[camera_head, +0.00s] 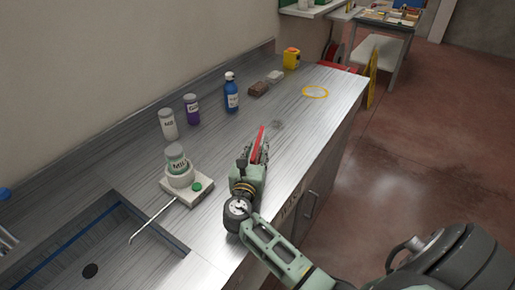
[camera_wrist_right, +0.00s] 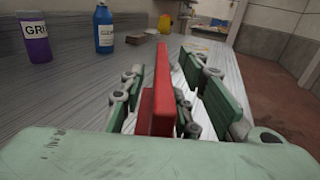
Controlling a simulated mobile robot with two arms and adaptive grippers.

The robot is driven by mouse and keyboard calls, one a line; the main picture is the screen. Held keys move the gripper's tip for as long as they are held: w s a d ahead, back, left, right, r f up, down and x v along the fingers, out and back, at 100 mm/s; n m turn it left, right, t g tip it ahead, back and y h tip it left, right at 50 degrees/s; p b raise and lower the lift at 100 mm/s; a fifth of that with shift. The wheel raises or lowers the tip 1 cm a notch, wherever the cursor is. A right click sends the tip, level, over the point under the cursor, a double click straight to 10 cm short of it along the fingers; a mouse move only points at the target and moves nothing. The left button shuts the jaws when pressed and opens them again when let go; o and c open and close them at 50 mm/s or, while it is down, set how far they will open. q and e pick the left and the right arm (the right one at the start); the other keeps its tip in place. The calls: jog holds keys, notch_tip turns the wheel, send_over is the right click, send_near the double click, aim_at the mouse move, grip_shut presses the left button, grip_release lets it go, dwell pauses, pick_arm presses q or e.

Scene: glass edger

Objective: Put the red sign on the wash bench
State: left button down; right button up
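The red sign (camera_wrist_right: 163,85) stands edge-on between the fingers of my right gripper (camera_wrist_right: 160,88) in the wrist view. Fingers are close on both sides of it, and I cannot tell whether they press on it. In the head view the right gripper (camera_head: 259,150) is low over the front part of the grey metal bench (camera_head: 300,125), with a thin red edge of the sign (camera_head: 261,134) showing. I cannot tell whether the sign touches the bench top. The bench has a sunken sink (camera_head: 90,262) at the lower left. My left gripper is out of view.
A white jar on a device with a green button (camera_head: 197,187), a white bottle (camera_head: 168,124), a purple bottle (camera_head: 192,109) and a blue bottle (camera_head: 231,93) stand left of the gripper. Blocks (camera_head: 259,89), a yellow item (camera_head: 291,58) and a yellow ring (camera_head: 315,92) lie farther back.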

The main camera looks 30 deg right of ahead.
jog(key=b+v, duration=0.1)
jog(key=v, duration=1)
jog(key=shift+r, duration=0.1)
jog(key=shift+d, duration=0.1)
